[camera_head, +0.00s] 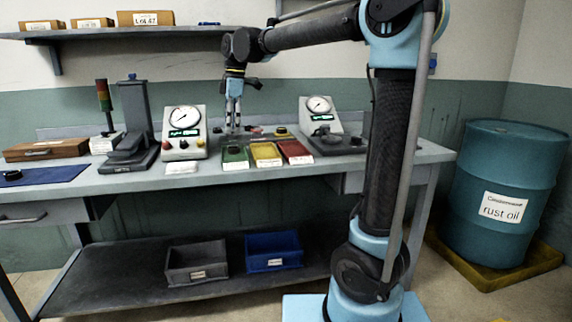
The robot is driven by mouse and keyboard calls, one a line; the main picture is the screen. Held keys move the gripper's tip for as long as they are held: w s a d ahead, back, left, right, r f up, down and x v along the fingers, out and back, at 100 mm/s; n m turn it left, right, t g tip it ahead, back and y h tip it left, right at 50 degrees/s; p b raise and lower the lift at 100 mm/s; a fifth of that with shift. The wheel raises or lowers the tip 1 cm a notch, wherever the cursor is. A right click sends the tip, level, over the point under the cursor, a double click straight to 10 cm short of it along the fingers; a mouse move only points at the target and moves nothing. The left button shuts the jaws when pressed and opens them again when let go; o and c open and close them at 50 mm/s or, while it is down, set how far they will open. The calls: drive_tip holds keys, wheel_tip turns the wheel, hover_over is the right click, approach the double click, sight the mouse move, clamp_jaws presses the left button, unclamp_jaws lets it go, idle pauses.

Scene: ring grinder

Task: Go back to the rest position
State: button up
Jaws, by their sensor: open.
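My gripper (233,122) hangs at the end of my arm over the back of the workbench (340,162), pointing down between two dial gauges. Its fingers look upright and close together at this size, with no held object to be made out. It is just behind the green tray (235,162); whether the tips touch anything is too small to tell. My arm comes in from the right, reaching left across the wall.
Left gauge box (184,142), right gauge box (320,112), yellow tray (266,160) and red tray (295,157) stand around my gripper. A dark press-like stand (134,115) is at left. A shelf (130,33) runs above; a rust oil drum (505,190) stands at right.

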drive_tip(key=s+d+f+m+t, duration=0.1)
drive_tip(key=s+d+f+m, duration=0.2)
drive_tip(key=d, duration=0.5)
drive_tip(key=s+d+f+m, duration=0.3)
drive_tip(key=d+m, duration=0.1)
drive_tip(key=d, duration=0.4)
drive_tip(key=s+d+f+m+t, duration=0.1)
drive_tip(key=s+d+f+m, duration=0.2)
drive_tip(key=d, duration=0.5)
drive_tip(key=s+d+f+m, duration=0.5)
drive_tip(key=s+d+f, duration=0.1)
drive_tip(key=f, duration=0.3)
drive_tip(key=s+d+f+m+h, duration=0.1)
drive_tip(key=s+d+f+m, duration=0.4)
drive_tip(key=f, duration=0.5)
drive_tip(key=s+d, duration=0.2)
drive_tip(key=s, duration=0.1)
drive_tip(key=shift+s+d+m+t, duration=0.25)
drive_tip(key=shift+s+m+t, duration=0.05)
drive_tip(key=shift+m, duration=0.1)
drive_tip(key=c, duration=0.3)
drive_tip(key=shift+a, duration=0.1)
drive_tip(key=shift+c, duration=0.5)
